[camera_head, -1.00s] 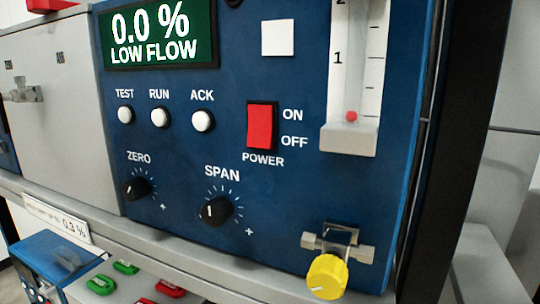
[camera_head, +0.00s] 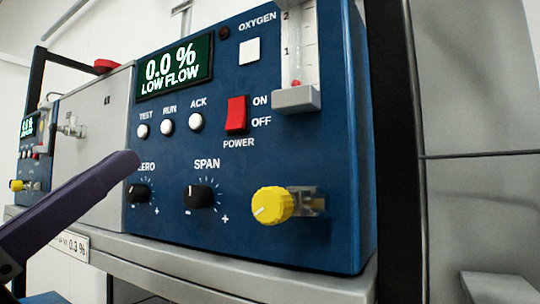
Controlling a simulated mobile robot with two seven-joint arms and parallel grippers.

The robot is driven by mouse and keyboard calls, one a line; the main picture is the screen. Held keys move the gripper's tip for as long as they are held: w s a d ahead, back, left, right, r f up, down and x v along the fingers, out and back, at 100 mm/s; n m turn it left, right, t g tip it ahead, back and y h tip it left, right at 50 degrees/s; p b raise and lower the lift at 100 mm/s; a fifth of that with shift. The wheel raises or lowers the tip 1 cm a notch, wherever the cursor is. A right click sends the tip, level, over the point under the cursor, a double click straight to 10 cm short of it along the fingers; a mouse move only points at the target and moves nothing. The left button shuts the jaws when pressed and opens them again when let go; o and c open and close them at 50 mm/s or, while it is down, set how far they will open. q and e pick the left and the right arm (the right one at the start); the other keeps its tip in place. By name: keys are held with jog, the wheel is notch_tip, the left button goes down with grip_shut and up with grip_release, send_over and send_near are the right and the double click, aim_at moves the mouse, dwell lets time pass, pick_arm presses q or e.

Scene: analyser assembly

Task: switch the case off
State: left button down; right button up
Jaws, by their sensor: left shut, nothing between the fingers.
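The blue analyser case (camera_head: 290,160) stands on a grey shelf in the head view. Its red power rocker switch (camera_head: 237,114) sits mid-panel, with ON printed at its upper right and OFF at its lower right. I cannot tell for sure which end is pressed in. The green display (camera_head: 174,66) is lit and reads 0.0 % LOW FLOW. My left gripper (camera_head: 128,162) comes in from the lower left as a dark purple finger, shut and empty. Its tip is left of and below the switch, in front of the ZERO label and clearly apart from the switch. My right gripper is out of view.
White TEST, RUN and ACK buttons (camera_head: 168,125) are left of the switch. Black ZERO and SPAN knobs (camera_head: 199,197) and a yellow valve knob (camera_head: 271,205) stick out below. A flow tube (camera_head: 297,60) stands upper right. A dark post (camera_head: 395,150) is beside the case.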

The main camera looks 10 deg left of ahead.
aim_at(233, 113)
pick_arm(q)
jog(key=shift+r, duration=0.1)
jog(key=shift+w+d+f+p+x, duration=0.1)
jog(key=shift+w+f+p+x, duration=0.2)
jog(key=shift+p+x, duration=1.5)
jog(key=shift+w+d+f+p+x, duration=0.1)
jog(key=shift+w+f+p+x, duration=0.25)
jog(key=shift+p+x, duration=1.35)
jog(key=shift+w+d+f+p+x, duration=0.15)
jog(key=shift+f+p+x, duration=0.4)
jog(key=shift+x, duration=2.35)
